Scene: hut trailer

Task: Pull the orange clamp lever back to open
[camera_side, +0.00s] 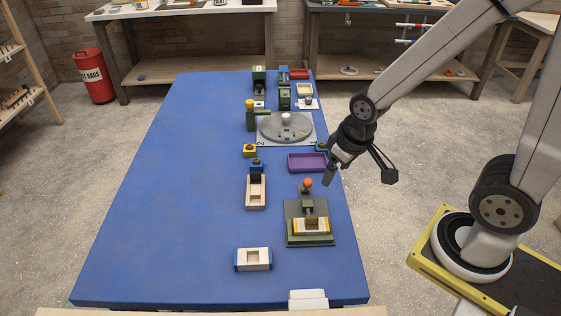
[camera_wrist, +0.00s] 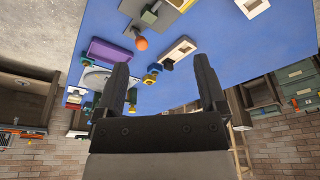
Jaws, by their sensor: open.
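The clamp lever's orange ball knob (camera_side: 308,182) stands at the rear of a green clamp fixture (camera_side: 291,228) on the blue table. A cream and yellow block (camera_side: 297,226) sits in the fixture. In the wrist view the orange knob (camera_wrist: 141,43) shows near the top, beyond the fingers. My gripper (camera_wrist: 160,62) is open there, with nothing between its fingers.
A purple tray (camera_side: 307,162) lies just behind the knob. A grey turntable (camera_side: 285,127) stands farther back. A cream slotted block (camera_side: 256,191) and a blue-ended block (camera_side: 253,260) lie left of the fixture. The table's left half is clear.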

